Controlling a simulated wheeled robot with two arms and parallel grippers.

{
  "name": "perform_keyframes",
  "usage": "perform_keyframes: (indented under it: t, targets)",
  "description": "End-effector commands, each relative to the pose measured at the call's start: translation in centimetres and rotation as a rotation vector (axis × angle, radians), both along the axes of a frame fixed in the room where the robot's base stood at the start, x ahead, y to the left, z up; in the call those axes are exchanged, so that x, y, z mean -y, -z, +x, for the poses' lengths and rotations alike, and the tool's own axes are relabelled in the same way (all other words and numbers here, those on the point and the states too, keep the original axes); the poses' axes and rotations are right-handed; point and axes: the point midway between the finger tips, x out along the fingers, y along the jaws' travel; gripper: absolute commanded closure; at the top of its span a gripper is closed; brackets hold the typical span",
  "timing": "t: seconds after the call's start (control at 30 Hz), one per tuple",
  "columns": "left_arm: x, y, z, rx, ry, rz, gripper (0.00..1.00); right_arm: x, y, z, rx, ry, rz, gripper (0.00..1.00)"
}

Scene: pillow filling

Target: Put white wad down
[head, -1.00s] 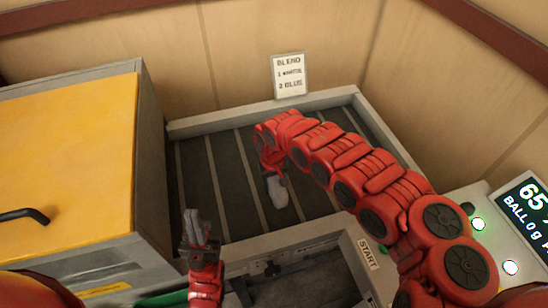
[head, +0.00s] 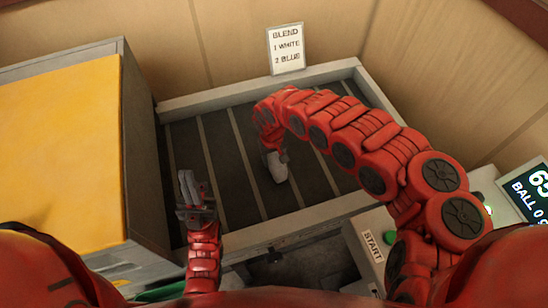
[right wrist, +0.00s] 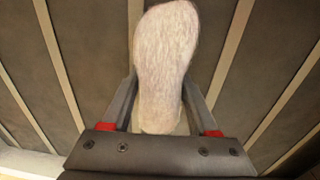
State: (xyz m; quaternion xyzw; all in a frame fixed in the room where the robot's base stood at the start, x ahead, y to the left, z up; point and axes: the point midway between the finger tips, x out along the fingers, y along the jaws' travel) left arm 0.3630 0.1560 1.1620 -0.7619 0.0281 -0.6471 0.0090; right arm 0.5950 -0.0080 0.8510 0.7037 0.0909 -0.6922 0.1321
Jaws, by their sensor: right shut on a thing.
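The white wad (head: 277,167) is a pale, elongated fibrous lump. My right gripper (head: 273,155) is shut on it over the dark slatted tray (head: 232,140). In the right wrist view the wad (right wrist: 165,60) stands up between the two fingers (right wrist: 162,110), with the slats behind it. I cannot tell whether the wad touches the slats. My left gripper (head: 188,190) is at the near left of the tray, fingers pointing up, with nothing seen in it; its finger gap is unclear.
A sign (head: 286,49) reading BLEND, 1 WHITE, 2 BLUE stands at the tray's back edge. A yellow-topped cabinet (head: 60,150) is on the left. A START panel (head: 373,246) and a display (head: 527,190) are on the right. The tray's slats look bare around the wad.

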Motion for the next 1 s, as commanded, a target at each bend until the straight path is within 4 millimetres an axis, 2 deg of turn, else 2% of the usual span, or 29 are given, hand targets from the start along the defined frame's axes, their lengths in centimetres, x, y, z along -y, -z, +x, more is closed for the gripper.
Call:
perform_keyframes:
  t: [0.4, 0.43, 0.57, 0.83, 1.0]
  targets:
    - [0.0, 0.7, 0.0, 0.000, 0.000, 0.000, 1.00, 0.0, 1.0, 0.0, 0.000, -0.001, -0.001, 1.00]
    - [0.0, 0.7, 0.0, 0.000, 0.000, 0.000, 1.00, 0.0, 1.0, 0.0, 0.000, -0.001, -0.001, 0.35]
    - [0.0, 0.8, 0.0, 0.000, 0.000, 0.000, 1.00, 0.0, 1.0, 0.0, 0.000, 0.000, -0.001, 0.11]
    - [0.0, 0.6, 0.0, 0.000, 0.000, 0.000, 1.00, 0.0, 0.9, 0.0, -0.001, 0.000, -0.001, 0.10]
    - [0.0, -0.5, 0.0, 0.000, 0.000, 0.000, 1.00, 0.1, -0.9, 0.1, 0.001, 0.002, -0.001, 0.10]
